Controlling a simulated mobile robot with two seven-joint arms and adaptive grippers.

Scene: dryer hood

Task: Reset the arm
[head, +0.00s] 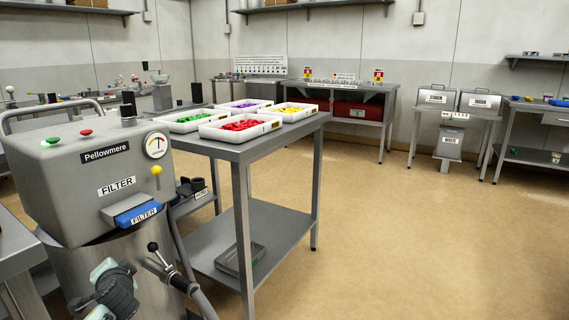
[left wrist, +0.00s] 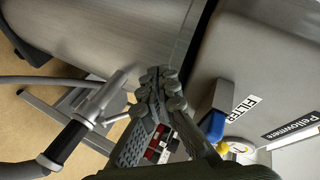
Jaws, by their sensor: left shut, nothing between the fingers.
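The grey Pellowmere dryer hood (head: 65,165) stands at the left in the head view, on a metal drum (head: 140,255). It has a green and a red button, a gauge (head: 155,145), a yellow-knobbed lever (head: 157,172) and a blue-fronted filter drawer (head: 138,214). My left gripper (head: 112,285) is low in front of the drum. In the left wrist view its fingers (left wrist: 160,88) are together and empty, apart from the blue drawer front (left wrist: 213,125) and yellow knob (left wrist: 222,148). My right gripper is in neither view.
A metal table (head: 250,148) beside the hood carries trays of red, green, yellow and purple pieces. A black-gripped pipe handle (left wrist: 65,142) shows near my left gripper in the wrist view. Benches line the back wall. The floor (head: 400,240) at the right is clear.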

